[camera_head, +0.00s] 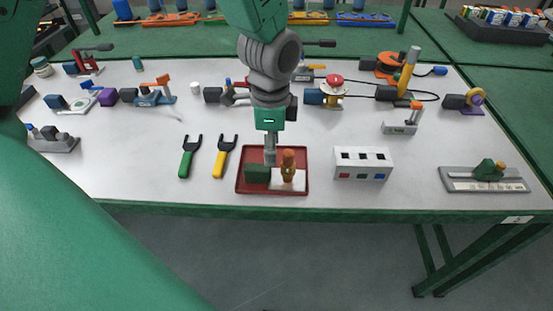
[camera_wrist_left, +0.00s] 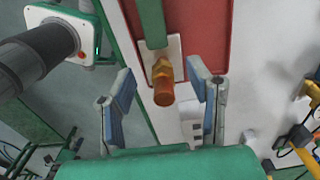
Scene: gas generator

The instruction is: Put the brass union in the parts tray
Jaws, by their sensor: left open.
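The brass union (camera_head: 288,165) stands upright, orange-brown, over a small white plate (camera_head: 298,181) within the red tray (camera_head: 241,182) near the table's front edge. A dark green block (camera_head: 256,174) is beside it in the tray. My left gripper (camera_head: 270,158) is above the tray, beside the union in the head view; its fingers are partly hard to make out there. In the left wrist view the gripper (camera_wrist_left: 160,72) is open, and the union (camera_wrist_left: 163,85) shows between its two fingers, with visible gaps on both sides. My right gripper is not in view.
A white box with coloured squares (camera_head: 362,164) is right of the tray. Green and yellow forked tools (camera_head: 223,158) lie to its left. A grey fixture with a green block (camera_head: 486,178) is at the far right. Several fittings and tools stand behind.

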